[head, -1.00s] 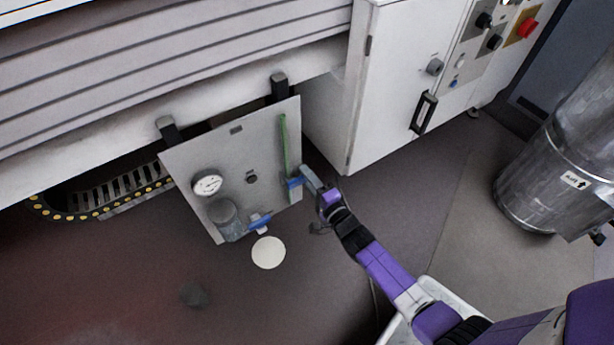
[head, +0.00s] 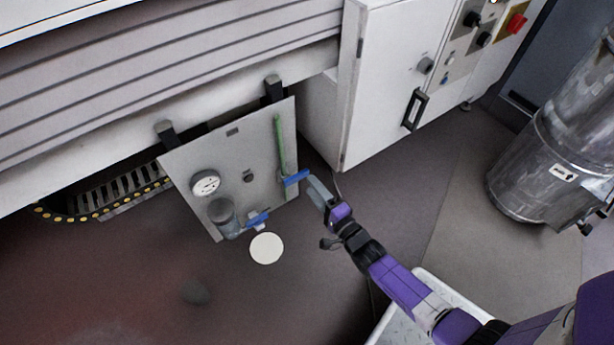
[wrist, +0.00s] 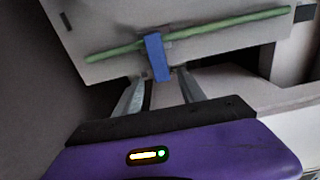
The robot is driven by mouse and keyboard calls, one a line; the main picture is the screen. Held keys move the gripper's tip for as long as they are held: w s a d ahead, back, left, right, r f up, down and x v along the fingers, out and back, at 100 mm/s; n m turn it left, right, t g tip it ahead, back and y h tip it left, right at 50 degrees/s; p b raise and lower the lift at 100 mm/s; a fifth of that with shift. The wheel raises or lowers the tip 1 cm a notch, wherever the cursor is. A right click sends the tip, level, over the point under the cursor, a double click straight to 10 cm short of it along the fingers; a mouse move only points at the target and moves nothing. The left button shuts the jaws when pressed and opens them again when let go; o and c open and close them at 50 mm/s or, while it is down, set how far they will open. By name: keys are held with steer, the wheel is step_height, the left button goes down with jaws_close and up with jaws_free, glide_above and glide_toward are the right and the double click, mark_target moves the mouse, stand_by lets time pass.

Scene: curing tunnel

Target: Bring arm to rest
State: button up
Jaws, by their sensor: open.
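My gripper (head: 316,186) is open and empty at the end of my purple arm, just right of the grey panel (head: 225,160) in the head view. In the wrist view its two fingers (wrist: 158,93) stand apart, with a blue valve handle (wrist: 156,57) beyond and between them. That blue handle (head: 296,178) sits on a green pipe (head: 281,145) at the panel's right side. In the head view a gap shows between the handle and the fingers.
The panel also carries a round gauge (head: 206,184), a grey cup-like part (head: 222,212) and a second blue handle (head: 257,219). A white cabinet (head: 385,90) stands behind at right. A metal drum (head: 550,160) stands far right.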

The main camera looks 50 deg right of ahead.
steer(key=shift+v, duration=0.8)
